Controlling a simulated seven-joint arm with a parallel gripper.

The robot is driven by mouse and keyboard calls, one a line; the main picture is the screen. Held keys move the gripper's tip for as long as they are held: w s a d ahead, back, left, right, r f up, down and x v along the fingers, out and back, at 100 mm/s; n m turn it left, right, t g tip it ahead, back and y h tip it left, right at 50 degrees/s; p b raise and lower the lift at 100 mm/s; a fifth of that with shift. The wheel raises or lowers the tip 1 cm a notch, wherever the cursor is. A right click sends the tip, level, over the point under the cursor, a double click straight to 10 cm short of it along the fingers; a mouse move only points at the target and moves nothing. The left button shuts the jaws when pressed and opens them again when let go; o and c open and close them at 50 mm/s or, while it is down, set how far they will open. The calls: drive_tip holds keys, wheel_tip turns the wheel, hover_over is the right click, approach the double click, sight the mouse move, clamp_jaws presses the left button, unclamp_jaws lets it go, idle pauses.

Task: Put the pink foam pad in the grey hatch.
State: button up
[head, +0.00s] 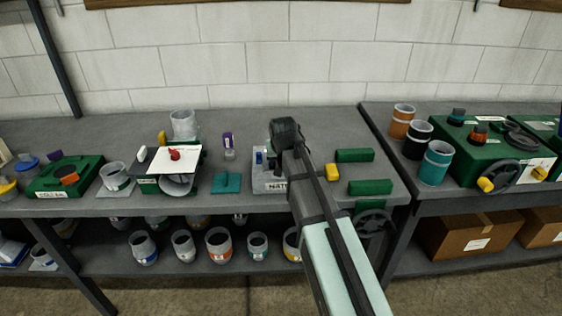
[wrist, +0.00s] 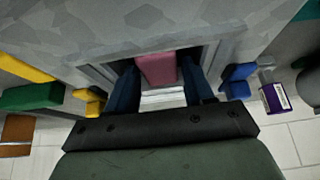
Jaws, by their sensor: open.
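The pink foam pad (wrist: 157,69) shows in the wrist view, between my gripper's two dark blue fingers and within the dark opening of the grey hatch (wrist: 98,72). My gripper (wrist: 160,76) is open, with its fingers reaching into the opening on either side of the pad. Whether a finger still touches the pad, I cannot tell. The pad's lower end is hidden. In the head view my gripper (head: 284,148) is over the grey box (head: 272,186) with a partly hidden label. My arm hides the hatch and the pad there.
A yellow block (head: 332,172) and two green blocks (head: 355,155) lie right of the box. Several cups sit on the shelf below.

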drive_tip(key=v, duration=1.2)
